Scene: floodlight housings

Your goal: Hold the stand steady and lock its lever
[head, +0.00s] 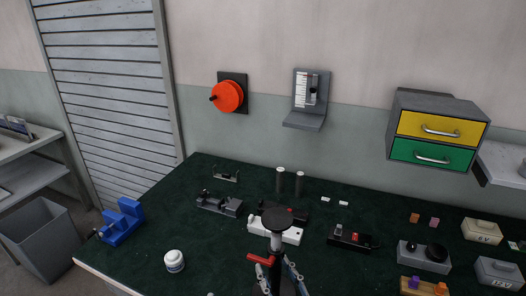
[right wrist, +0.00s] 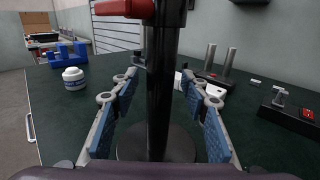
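The stand has a black post with a round black top (head: 276,222) and stands upright near the table's front edge. In the right wrist view its black post (right wrist: 161,95) rises from a wide round base (right wrist: 132,146). A red lever (head: 258,258) sticks out to the left from the post; it also shows at the top of the right wrist view (right wrist: 124,8). My right gripper (right wrist: 160,78) is open, with one blue-padded finger on each side of the post and visible gaps between pads and post. In the head view its fingers (head: 276,268) flank the post low down. My left gripper is not in view.
A white block (head: 262,229) and dark fixtures (head: 283,214) stand close behind the stand. A white jar (head: 174,261) and a blue vise (head: 121,219) are to the left. Grey boxes (head: 423,255) and a red-buttoned fixture (head: 352,239) are to the right. Dark green table is clear front left.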

